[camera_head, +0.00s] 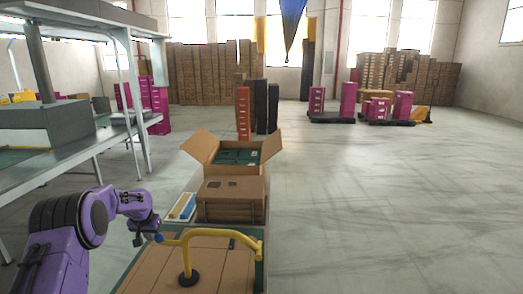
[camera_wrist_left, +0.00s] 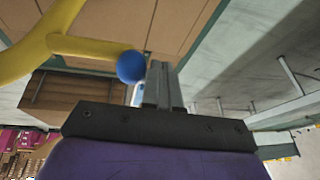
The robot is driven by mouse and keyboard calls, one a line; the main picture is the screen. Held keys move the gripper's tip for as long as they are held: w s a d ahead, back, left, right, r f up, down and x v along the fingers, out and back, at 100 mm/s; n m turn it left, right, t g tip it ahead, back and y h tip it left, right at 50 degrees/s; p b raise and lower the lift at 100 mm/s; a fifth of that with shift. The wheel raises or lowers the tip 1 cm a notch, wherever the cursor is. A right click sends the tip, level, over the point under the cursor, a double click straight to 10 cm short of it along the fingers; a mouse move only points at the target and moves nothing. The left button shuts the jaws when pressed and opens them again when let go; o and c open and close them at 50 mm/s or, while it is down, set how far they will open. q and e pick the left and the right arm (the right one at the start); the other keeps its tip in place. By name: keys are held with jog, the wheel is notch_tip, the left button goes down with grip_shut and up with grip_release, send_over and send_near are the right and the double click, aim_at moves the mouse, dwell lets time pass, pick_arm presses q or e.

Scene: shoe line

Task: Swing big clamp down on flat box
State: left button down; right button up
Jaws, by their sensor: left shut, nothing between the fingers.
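A big yellow clamp (camera_head: 210,232) has a bent bar, a black round foot (camera_head: 188,279) and a blue knob (camera_head: 159,238) at its left end. The bar spans over a brown flat box (camera_head: 222,268) at the bottom of the head view; I cannot tell whether the foot presses on it. My left gripper (camera_head: 140,241) is at the knob's left. In the left wrist view, the shut, empty fingers (camera_wrist_left: 162,88) are close beside the blue knob (camera_wrist_left: 131,66); touching is unclear. The yellow bar (camera_wrist_left: 85,47) runs left from the knob. My right gripper is not in view.
Stacked brown boxes (camera_head: 230,208) stand just beyond the clamp, with an open carton (camera_head: 205,147) behind them. A small blue and white tray (camera_head: 181,207) lies left of the stack. A grey workbench (camera_head: 60,163) stands at left. The floor at right is clear.

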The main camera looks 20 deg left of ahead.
pick_arm(q)
jog(key=shift+s+a+f, duration=0.1)
jog(key=shift+f, duration=0.05)
jog(key=s+a+r, duration=0.6)
jog(key=r, duration=0.3)
jog(key=shift+s+a+p, duration=0.2)
jog(key=shift+a+p, duration=0.2)
jog(key=shift+p, duration=0.05)
dwell(0.5)
